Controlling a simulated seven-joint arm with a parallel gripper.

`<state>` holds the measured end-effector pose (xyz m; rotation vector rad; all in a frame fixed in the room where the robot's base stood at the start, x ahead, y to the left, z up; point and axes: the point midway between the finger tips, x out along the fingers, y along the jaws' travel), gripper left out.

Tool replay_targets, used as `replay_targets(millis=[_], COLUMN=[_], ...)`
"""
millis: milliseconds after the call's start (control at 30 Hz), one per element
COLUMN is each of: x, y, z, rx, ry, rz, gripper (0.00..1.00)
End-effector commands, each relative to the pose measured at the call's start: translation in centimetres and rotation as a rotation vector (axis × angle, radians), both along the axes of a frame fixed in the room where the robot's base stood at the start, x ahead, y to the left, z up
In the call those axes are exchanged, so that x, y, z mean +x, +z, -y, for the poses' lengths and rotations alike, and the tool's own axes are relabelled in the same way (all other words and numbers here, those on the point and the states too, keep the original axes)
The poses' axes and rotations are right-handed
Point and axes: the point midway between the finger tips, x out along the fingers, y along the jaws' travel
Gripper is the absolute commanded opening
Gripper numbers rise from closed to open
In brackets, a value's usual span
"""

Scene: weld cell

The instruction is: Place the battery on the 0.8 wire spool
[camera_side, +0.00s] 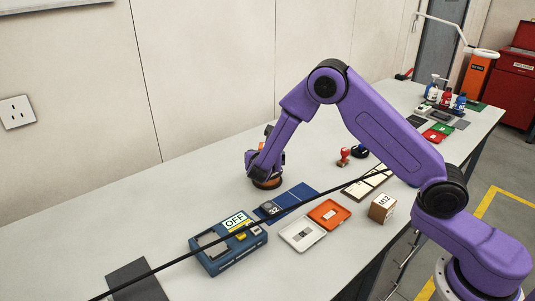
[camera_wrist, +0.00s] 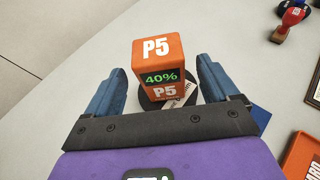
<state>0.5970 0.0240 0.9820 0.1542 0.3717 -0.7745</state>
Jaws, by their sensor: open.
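An orange battery (camera_wrist: 158,60) marked P5 and 40% is upright in the wrist view. It appears to stand on a dark round spool (camera_wrist: 150,103) with a small white label I cannot read. In the side view an orange-brown and dark spool (camera_side: 267,184) lies on the bench right under my gripper (camera_side: 264,163); the battery is mostly hidden there by the wrist. In the wrist view the blue fingers of my gripper (camera_wrist: 160,68) are open, one on each side of the battery, with gaps visible on both sides.
A blue device marked OFF (camera_side: 228,247), a blue mat (camera_side: 292,197), an open white-and-orange case (camera_side: 302,234) and an M12 box (camera_side: 382,208) lie nearby. A red stamp (camera_side: 344,157) and another dark round item (camera_side: 360,151) stand right. A black cable crosses the front view.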

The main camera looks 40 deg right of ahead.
Motion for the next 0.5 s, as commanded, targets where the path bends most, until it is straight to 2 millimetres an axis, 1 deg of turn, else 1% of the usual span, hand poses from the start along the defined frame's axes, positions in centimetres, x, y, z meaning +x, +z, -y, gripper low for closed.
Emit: replay_targets(millis=[33,100,233,400,500], x=[-0.7,-1.6,-2.9,-4.0,-4.3], y=[0.5,1.0,1.8,2.4,2.5], z=[-0.8,-1.7,-3.1,-4.0,-4.2], rx=[0.001,0.001,0.001,0.000,-0.001], ry=[0.005,0.004,0.004,0.001,-0.001], rz=[0.001,0.001,0.001,0.000,-0.001], gripper=[0.87,0.87,0.87,0.87,0.87])
